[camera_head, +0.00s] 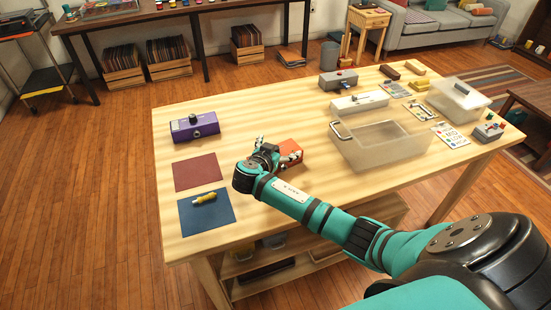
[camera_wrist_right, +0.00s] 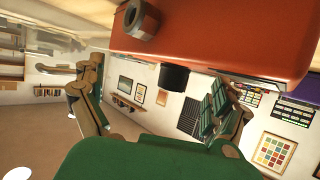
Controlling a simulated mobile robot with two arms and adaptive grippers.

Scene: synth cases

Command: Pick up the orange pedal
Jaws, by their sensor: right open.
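The orange pedal (camera_head: 287,144) lies on the wooden table, right of the purple pedal, partly hidden by my right gripper. My right gripper (camera_head: 276,152) is at its near side, with its fingers open. In the right wrist view the orange pedal (camera_wrist_right: 215,35) fills the top, with a grey knob and a dark round part showing. The open fingers (camera_wrist_right: 154,82) stand apart on both sides of the picture with nothing gripped between them. Whether a finger touches the pedal I cannot tell. My left gripper is not in view.
A purple pedal (camera_head: 194,126), a dark red mat (camera_head: 198,172) and a blue mat (camera_head: 220,211) with a yellow object (camera_head: 204,198) lie on the left. A clear bin (camera_head: 380,154) stands right of the orange pedal. A grey pedal (camera_head: 338,80) and a white one (camera_head: 360,102) are behind.

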